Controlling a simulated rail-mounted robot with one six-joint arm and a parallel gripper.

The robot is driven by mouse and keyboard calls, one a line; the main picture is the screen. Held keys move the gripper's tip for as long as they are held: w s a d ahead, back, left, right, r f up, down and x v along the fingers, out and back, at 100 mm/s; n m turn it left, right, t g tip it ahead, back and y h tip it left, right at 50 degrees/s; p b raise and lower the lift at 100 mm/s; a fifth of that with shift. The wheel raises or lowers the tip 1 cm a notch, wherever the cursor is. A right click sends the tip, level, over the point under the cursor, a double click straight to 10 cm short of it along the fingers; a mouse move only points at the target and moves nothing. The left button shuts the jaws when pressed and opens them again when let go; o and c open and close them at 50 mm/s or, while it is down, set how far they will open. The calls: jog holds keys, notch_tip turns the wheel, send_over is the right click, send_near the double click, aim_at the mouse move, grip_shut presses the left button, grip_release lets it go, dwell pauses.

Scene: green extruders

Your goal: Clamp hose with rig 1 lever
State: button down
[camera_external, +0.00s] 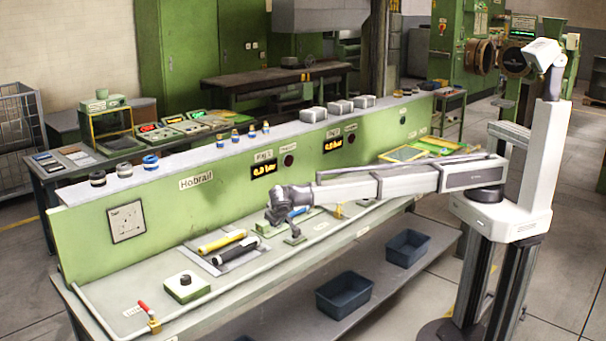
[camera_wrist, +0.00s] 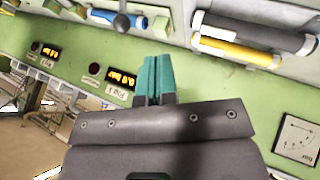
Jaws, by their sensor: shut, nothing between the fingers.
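My gripper (camera_wrist: 157,72) shows in the wrist view with its two teal fingers together and nothing between them. In the external view, my dark wrist is above the bench in front of the Rig 1 panel, and the fingertips cannot be made out. A blue lever (camera_external: 298,212) on a small bench fixture (camera_external: 294,237) is just right of my wrist there. A blue handle (camera_wrist: 101,15) also shows at the top of the inverted wrist view, apart from the fingers. The Rig 1 display (camera_external: 264,170) reads about 0.0 bar. I cannot make out a separate hose at the lever.
A yellow cylinder (camera_external: 222,241) and a black cylinder (camera_external: 237,254) lie on a bench plate to the left. A red-handled valve (camera_external: 148,312) is at the front left. A white pipe (camera_external: 235,286) runs along the bench edge. The green panel (camera_external: 165,215) stands behind.

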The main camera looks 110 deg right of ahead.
jog(key=s+d+f+b, duration=0.4)
jog(key=d+f+b, duration=0.3)
jog(key=d, duration=0.1)
jog(key=shift+s+d, duration=0.4)
jog(key=shift+s+r, duration=0.15)
dwell(0.3)
